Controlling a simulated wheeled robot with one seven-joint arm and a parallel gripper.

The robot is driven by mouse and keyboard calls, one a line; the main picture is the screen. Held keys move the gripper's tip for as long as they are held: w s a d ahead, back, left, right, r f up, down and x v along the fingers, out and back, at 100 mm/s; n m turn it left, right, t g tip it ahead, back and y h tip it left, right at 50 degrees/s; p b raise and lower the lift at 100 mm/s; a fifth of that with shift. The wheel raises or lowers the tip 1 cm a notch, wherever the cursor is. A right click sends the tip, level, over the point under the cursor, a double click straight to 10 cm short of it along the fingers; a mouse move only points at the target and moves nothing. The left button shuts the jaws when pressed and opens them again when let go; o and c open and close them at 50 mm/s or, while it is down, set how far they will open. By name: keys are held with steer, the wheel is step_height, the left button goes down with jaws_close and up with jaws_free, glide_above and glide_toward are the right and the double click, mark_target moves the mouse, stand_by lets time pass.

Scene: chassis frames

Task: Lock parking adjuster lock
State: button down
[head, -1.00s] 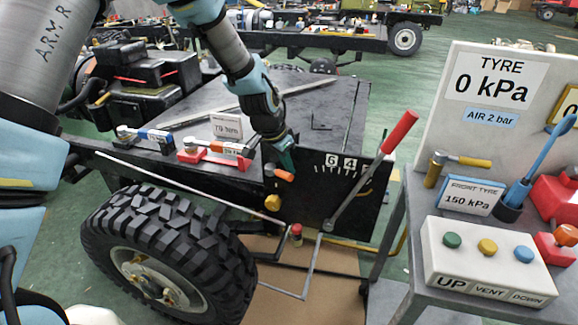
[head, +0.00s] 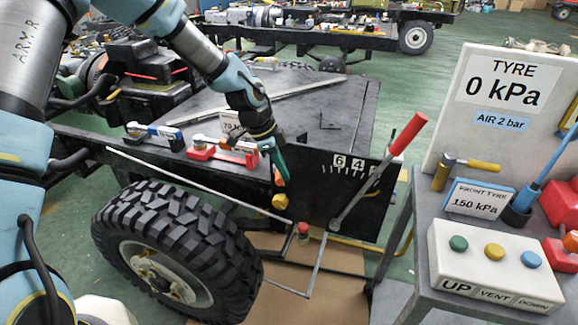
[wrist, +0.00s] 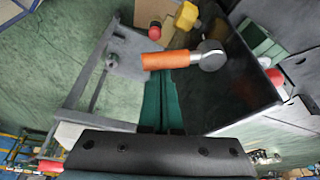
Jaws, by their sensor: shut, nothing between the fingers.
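A small lever with an orange handle (wrist: 166,60) and a round grey hub (wrist: 209,55) is on the dark side panel (wrist: 240,80) in the wrist view. It could be the parking adjuster lock; no label shows. My gripper (wrist: 164,74) has its green fingers together, with the tips right at the orange handle; I cannot tell if they touch it. In the head view my gripper (head: 281,182) is in front of the lever and hides most of it. A yellow knob (head: 280,201) is just below, and also shows in the wrist view (wrist: 186,16).
A long red-handled lever (head: 405,133) rises right of the panel, beside a number scale (head: 350,163). The tyre (head: 180,235) is below left. A red tool holder (head: 215,154) is on the chassis. A grey cart with a button box (head: 490,265) stands at the right.

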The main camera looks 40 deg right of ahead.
steer(key=shift+w+a+m+g+y+p, duration=0.35)
steer(key=shift+a+m, duration=0.2)
steer(key=shift+m, duration=0.55)
steer(key=shift+w+a, duration=0.2)
steer(key=shift+a, duration=0.1)
steer(key=shift+w, duration=0.1)
